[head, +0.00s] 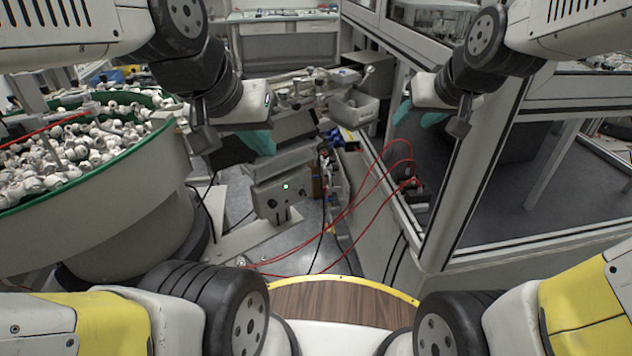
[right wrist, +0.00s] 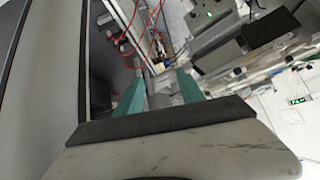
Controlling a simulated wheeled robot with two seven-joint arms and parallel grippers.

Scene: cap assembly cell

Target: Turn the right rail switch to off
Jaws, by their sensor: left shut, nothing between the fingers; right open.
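A grey control box (head: 282,196) with a lit green lamp and small dark knobs stands low in the middle of the head view. It also shows upside down at the top of the right wrist view (right wrist: 208,14). I cannot tell which knob is the right rail switch, or its setting. My left gripper (head: 262,142), with teal fingers, is shut and empty, above and in front of the box. My right gripper (head: 418,115) is open and empty beside the aluminium frame, right of the box and apart from it. Its teal fingers spread in the right wrist view (right wrist: 160,92).
A round green-rimmed bowl (head: 120,215) full of white caps fills the left. Red hoses (head: 375,190) loop between the box and the frame post (head: 470,170) on the right. Some grey floor shows around the box.

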